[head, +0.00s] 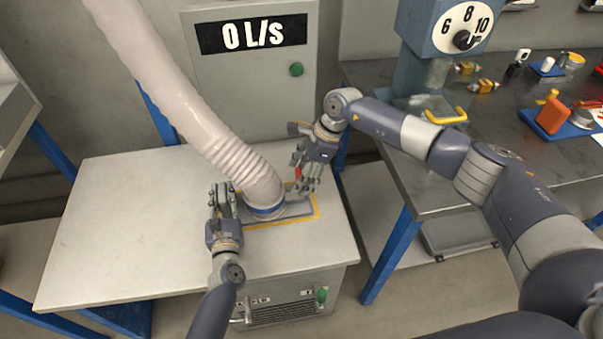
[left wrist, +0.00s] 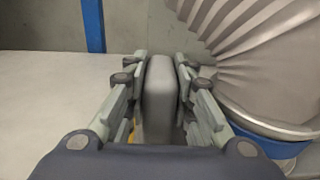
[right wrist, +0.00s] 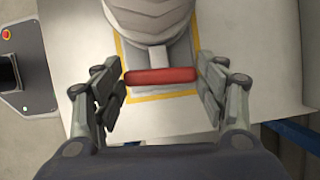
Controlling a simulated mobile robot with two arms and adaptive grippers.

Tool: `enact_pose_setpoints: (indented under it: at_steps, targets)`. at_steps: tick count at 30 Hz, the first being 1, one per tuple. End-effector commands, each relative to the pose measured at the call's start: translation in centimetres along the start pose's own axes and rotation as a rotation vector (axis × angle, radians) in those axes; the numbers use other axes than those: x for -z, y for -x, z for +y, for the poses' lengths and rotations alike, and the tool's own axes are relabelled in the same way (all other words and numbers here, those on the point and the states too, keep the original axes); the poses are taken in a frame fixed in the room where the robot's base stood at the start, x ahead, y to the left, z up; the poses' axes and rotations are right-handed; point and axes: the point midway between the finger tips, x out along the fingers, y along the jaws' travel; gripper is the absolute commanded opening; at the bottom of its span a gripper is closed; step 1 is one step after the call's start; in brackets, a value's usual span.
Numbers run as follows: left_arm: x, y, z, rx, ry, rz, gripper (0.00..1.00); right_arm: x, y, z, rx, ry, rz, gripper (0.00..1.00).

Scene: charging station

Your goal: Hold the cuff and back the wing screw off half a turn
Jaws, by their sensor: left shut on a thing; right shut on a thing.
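The pale hose (head: 240,160) ends in a cuff with a blue ring (head: 266,210), standing on a grey plate inside a yellow outline. My left gripper (head: 222,192) is at the cuff's left side, shut on an upright grey grip (left wrist: 160,95); the blue ring (left wrist: 265,148) is just right of it. My right gripper (head: 304,180) is at the cuff's right side. In the right wrist view, the red wing screw (right wrist: 160,76) lies as a bar between the fingers, which are shut on its two ends. In the head view, the fingers partly hide it (head: 298,173).
A cabinet (head: 255,100) behind shows "0 L/s" and a green button (head: 296,69). A dial device (head: 462,30) and small tools occupy the dark bench (head: 430,180) at right. The pale tabletop (head: 120,220) left of the cuff is clear.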

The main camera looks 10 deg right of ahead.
Motion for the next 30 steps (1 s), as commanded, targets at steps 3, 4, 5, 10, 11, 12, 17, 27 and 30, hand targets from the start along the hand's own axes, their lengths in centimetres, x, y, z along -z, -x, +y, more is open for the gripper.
enact_pose_setpoints:
  at_steps: [3,4,5,10,11,12,17,27,30]
  targets:
    - [-0.03,-0.02,0.02,0.000,0.000,-0.001,0.00,0.00,-0.06,-0.09,-0.044,0.102,0.002,0.42]
    - [-0.03,-0.02,0.02,0.000,0.000,-0.001,0.00,0.00,-0.08,-0.08,-0.056,0.128,0.002,0.42]
    - [-0.03,-0.02,0.02,0.000,0.000,-0.001,0.00,-0.04,-0.09,-0.08,-0.068,0.154,0.002,0.42]
    - [-0.04,-0.02,0.02,0.000,0.000,-0.001,0.00,-0.04,-0.12,-0.16,-0.130,0.305,0.003,0.42]
    - [-0.04,-0.02,0.02,-0.001,0.000,-0.001,0.00,-0.07,-0.14,-0.18,-0.140,0.330,0.003,0.42]
    - [-0.04,-0.02,0.02,-0.001,0.000,-0.001,0.00,-0.06,-0.12,-0.20,-0.156,0.365,0.003,0.42]
    - [-0.04,-0.03,0.03,-0.001,0.000,-0.001,0.00,-0.11,-0.15,-0.27,-0.212,0.503,0.003,0.42]
    - [-0.05,-0.03,0.02,-0.001,0.000,-0.001,0.00,-0.16,-0.22,-0.38,-0.293,0.702,0.003,0.42]
    - [-0.06,-0.04,0.02,-0.001,0.000,-0.001,0.00,-0.13,-0.26,-0.37,-0.310,0.740,0.003,0.42]
